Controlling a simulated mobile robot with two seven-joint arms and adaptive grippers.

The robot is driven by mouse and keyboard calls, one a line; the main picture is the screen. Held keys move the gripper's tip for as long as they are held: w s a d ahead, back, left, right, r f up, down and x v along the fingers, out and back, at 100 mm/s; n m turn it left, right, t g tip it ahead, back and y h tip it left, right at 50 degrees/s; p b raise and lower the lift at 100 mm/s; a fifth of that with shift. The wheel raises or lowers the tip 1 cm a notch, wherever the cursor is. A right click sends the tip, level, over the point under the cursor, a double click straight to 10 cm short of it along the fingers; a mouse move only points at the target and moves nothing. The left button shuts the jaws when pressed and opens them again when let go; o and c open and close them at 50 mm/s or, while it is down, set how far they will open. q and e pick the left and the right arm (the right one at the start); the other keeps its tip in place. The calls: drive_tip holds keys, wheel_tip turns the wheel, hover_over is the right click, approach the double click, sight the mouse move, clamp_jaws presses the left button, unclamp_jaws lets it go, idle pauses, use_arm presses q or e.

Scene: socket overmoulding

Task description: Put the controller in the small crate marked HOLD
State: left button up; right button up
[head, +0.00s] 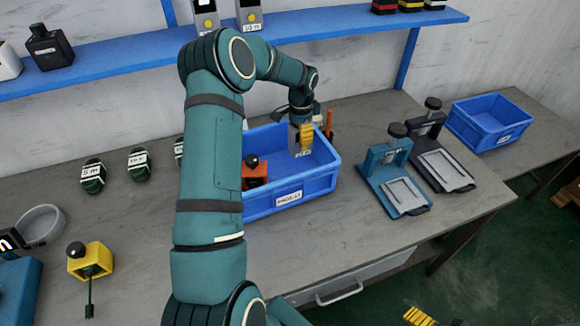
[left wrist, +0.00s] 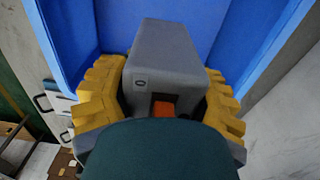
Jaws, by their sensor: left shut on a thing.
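My left gripper (head: 303,137) is shut on a grey box-shaped controller (left wrist: 168,58), held between its yellow fingers in the left wrist view. In the head view the controller (head: 293,139) is partly hidden by a finger and shows a small white label at its bottom. It is over or inside the larger blue crate (head: 315,182); I cannot tell whether it touches the floor. That crate's front label is not clearly readable. A smaller blue crate (head: 483,144) stands at the far right, its label too small to read. My right gripper (head: 420,316) shows only partly at the bottom edge.
A red-orange part with a black knob (head: 254,172) is in the larger crate. Two clamp fixtures, blue (head: 392,172) and dark (head: 438,160), stand between the crates. Two grey devices (head: 248,14) stand on the blue shelf (head: 340,22). A yellow part (head: 90,260) lies front left.

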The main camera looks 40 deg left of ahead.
sight(299, 147)
use_arm(q)
wheel_tip(299, 147, down, 5)
drive_tip(key=shift+s+f, duration=0.15)
drive_tip(key=shift+f, duration=0.05)
drive_tip(key=shift+f+b, duration=0.35)
drive_tip(key=shift+f, duration=1.55)
drive_tip(key=shift+r, duration=0.1)
drive_tip(key=o, duration=1.3)
drive_tip(key=shift+f, duration=0.2)
drive_tip(key=shift+r, duration=0.1)
